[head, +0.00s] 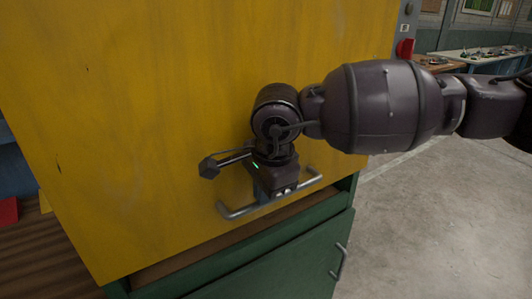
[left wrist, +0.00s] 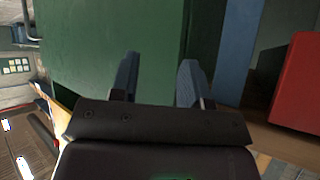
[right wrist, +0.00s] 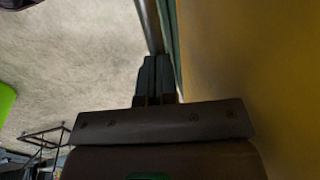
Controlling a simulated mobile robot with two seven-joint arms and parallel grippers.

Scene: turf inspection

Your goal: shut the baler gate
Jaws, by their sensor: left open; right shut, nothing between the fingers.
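A large yellow panel (head: 150,110), which looks like the baler gate, fills the left and middle of the head view. A grey bar handle (head: 235,210) runs along its lower part. My right gripper (head: 284,192) is in front of the panel at the handle, its fingers shut and empty. Its body hides the handle's middle, and I cannot tell whether the fingers touch the bar. In the right wrist view the shut fingers (right wrist: 155,80) point along the yellow surface (right wrist: 255,65). My left gripper (left wrist: 158,82) is open and empty, facing a green surface (left wrist: 100,40).
A green cabinet (head: 290,262) with its own handle (head: 340,262) stands below the panel. A red block (left wrist: 300,85) is right of my left gripper. Cluttered benches (head: 480,55) stand at the back right. The concrete floor (head: 430,220) at right is clear.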

